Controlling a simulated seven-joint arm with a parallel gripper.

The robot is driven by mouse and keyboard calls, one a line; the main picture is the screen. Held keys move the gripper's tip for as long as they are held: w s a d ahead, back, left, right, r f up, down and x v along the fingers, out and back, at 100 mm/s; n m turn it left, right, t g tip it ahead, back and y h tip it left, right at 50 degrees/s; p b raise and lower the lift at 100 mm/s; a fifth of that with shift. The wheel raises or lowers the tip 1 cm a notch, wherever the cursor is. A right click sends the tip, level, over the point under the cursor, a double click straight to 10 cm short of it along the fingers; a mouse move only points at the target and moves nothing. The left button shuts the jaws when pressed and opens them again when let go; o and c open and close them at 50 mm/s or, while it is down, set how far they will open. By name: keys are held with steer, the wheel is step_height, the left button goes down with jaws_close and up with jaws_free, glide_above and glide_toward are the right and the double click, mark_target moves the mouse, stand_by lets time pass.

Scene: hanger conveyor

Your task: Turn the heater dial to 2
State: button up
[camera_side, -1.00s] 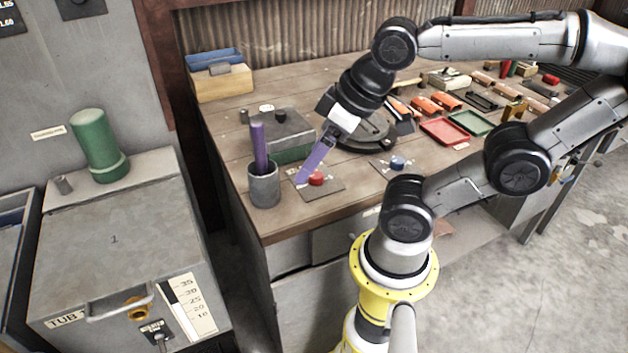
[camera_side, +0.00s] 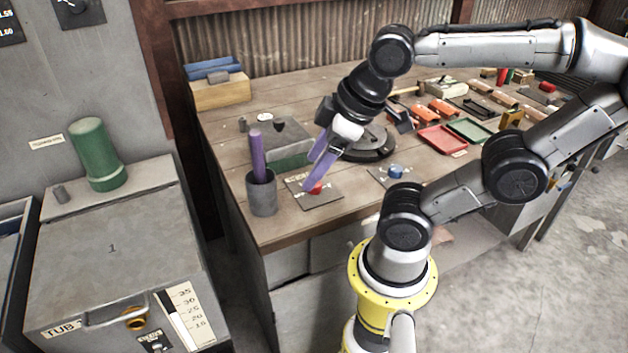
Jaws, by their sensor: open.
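A red dial (camera_side: 317,189) sits on a dark square plate (camera_side: 325,199) near the front left of the workbench. A blue dial (camera_side: 396,171) sits on a similar plate to its right. The marks on both plates are too small to read, so I cannot tell which is the heater dial or its setting. My gripper (camera_side: 312,172) is open, its purple fingers pointing down at the red dial. One fingertip overlaps the dial's left side in the picture and partly hides it. I cannot tell whether it touches.
A grey cup (camera_side: 262,193) holding a purple rod stands just left of the red dial's plate. A dark box (camera_side: 287,142) and a round black base (camera_side: 367,146) stand behind. Red (camera_side: 443,139) and green (camera_side: 470,130) trays lie farther right. The grey tub (camera_side: 112,249) is at left.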

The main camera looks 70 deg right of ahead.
steer(key=w+d+f+n+g+h, duration=0.4)
steer(key=d+n, duration=0.5)
steer(key=n, duration=0.6)
steer(key=shift+g, duration=0.7)
steer(key=x, duration=1.2)
steer(key=shift+w+f, duration=0.1)
steer(key=shift+w, duration=0.3)
jaws_close()
